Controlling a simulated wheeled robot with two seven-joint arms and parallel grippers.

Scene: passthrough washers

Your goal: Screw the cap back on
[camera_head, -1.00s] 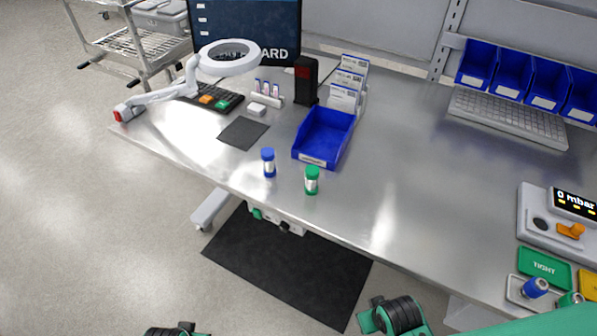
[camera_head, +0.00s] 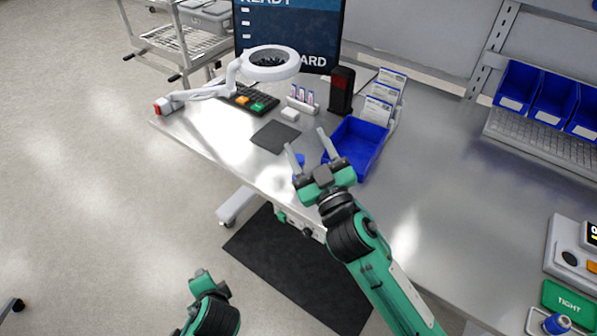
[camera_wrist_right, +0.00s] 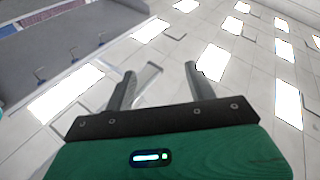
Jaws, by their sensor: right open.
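My right gripper (camera_head: 306,140) is open over the front of the steel table, fingers pointing up and away. Its wrist view shows both open fingers (camera_wrist_right: 160,72) with nothing between them, against what looks like a ceiling. The bottle with the blue cap (camera_head: 299,165) stands partly hidden behind the gripper's left finger; I cannot tell whether they touch. The green-capped bottle is not visible where my right gripper covers the table. A blue-topped piece (camera_head: 557,323) lies on a small tray at the lower right. Part of my left arm shows at the bottom, without its fingers.
An open blue bin (camera_head: 362,140) is just behind the right gripper. A dark pad (camera_head: 275,136), a ring-lamp magnifier (camera_head: 270,64) and a black-and-red block (camera_head: 341,92) stand around. A green TIGHT plate (camera_head: 569,301) lies at right. The table's centre right is clear.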

